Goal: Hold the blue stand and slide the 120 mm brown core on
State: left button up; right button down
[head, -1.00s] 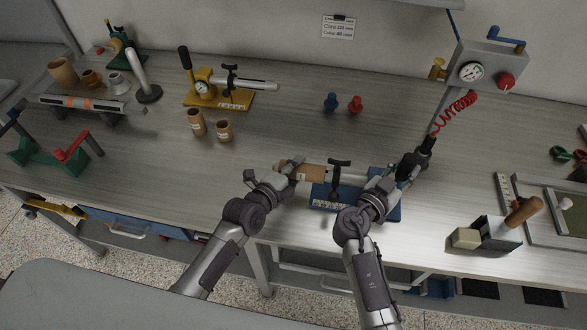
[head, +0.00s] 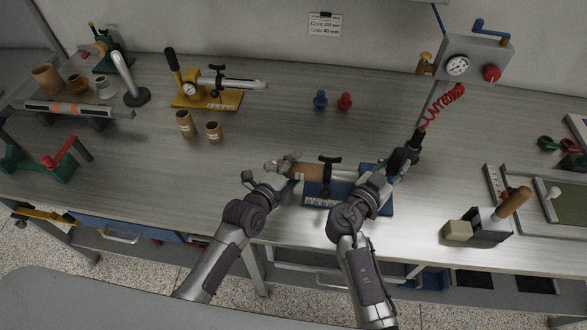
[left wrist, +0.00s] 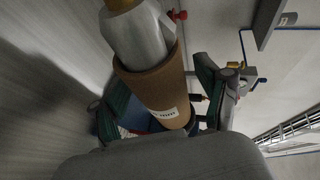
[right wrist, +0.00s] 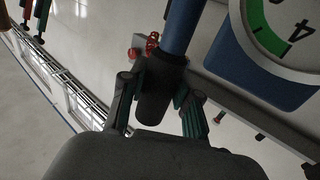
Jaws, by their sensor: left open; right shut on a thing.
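The blue stand (head: 318,196) lies along the front of the bench, with a silver shaft pointing left and a black clamp (head: 327,172). The brown core (head: 306,171) with a white label is around this shaft, left of the clamp; whether they touch I cannot tell. In the left wrist view the core (left wrist: 152,90) surrounds the metal shaft (left wrist: 137,35). My left gripper (head: 280,181) is open, its fingers beside the core. My right gripper (head: 382,178) is shut on the stand's black handle grip (right wrist: 158,90), below a blue post (right wrist: 183,25).
Two shorter brown cores (head: 185,124) (head: 213,132) stand behind left, near a yellow stand (head: 210,98). Blue and red pegs (head: 320,99) (head: 345,101) stand behind. A red coiled hose (head: 444,105) hangs right of my right gripper. A wood-handled block (head: 490,223) sits front right.

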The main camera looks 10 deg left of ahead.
pick_arm(q)
jog(key=v, duration=1.2)
